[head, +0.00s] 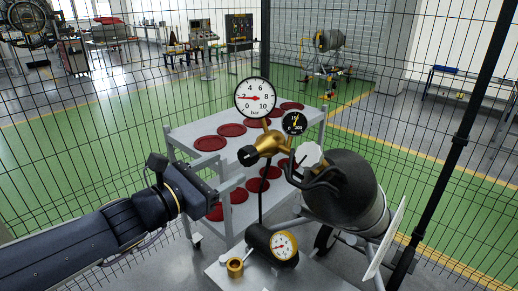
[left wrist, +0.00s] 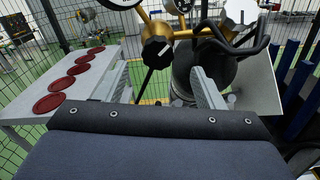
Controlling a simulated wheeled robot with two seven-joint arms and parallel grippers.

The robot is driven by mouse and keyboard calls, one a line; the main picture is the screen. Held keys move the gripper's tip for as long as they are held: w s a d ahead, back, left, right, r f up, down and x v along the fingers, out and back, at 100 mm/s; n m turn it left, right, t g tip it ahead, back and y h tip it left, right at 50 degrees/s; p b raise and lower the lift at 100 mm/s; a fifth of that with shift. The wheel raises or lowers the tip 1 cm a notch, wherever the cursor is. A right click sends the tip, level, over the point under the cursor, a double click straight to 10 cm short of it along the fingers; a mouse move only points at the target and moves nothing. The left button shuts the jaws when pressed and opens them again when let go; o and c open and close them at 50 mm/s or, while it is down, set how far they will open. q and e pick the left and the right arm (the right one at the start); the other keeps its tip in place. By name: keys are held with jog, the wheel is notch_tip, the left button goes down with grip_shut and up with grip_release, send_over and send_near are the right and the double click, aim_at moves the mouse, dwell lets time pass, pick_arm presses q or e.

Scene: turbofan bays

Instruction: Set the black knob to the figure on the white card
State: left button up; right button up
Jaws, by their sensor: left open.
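The black knob (head: 247,155) sits on the left end of a brass regulator (head: 268,143). In the left wrist view the black knob (left wrist: 156,50) faces me, with a pale mark on it. Above it a white dial gauge (head: 255,98) marked in bar has its red needle near 2. A white card or panel (head: 386,240) stands at the right, nearly edge-on; I can read no figure on it. My left gripper (head: 232,187) is open and empty, below and left of the knob, apart from it. Its two fingers (left wrist: 163,85) show spread below the knob. My right gripper is not in view.
A white-knobbed valve (head: 309,155) and black hoses sit right of the regulator, above a dark cylinder (head: 343,185). A second gauge (head: 284,245) stands below on a grey cart top. A grey rack (head: 180,140) with red discs stands behind. Wire fencing surrounds the area.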

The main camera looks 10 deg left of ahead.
aim_at(244, 158)
pick_arm(q)
jog(key=x, duration=0.7)
jog(key=shift+w+d+p, duration=0.1)
jog(key=shift+w+p, duration=0.2)
jog(key=shift+w, duration=0.15)
jog(key=c, duration=1)
jog(key=shift+f+b, duration=0.2)
jog(key=shift+b, duration=0.75)
jog(key=shift+m+b, duration=0.35)
jog(key=shift+m, duration=0.15)
jog(key=shift+r, duration=0.25)
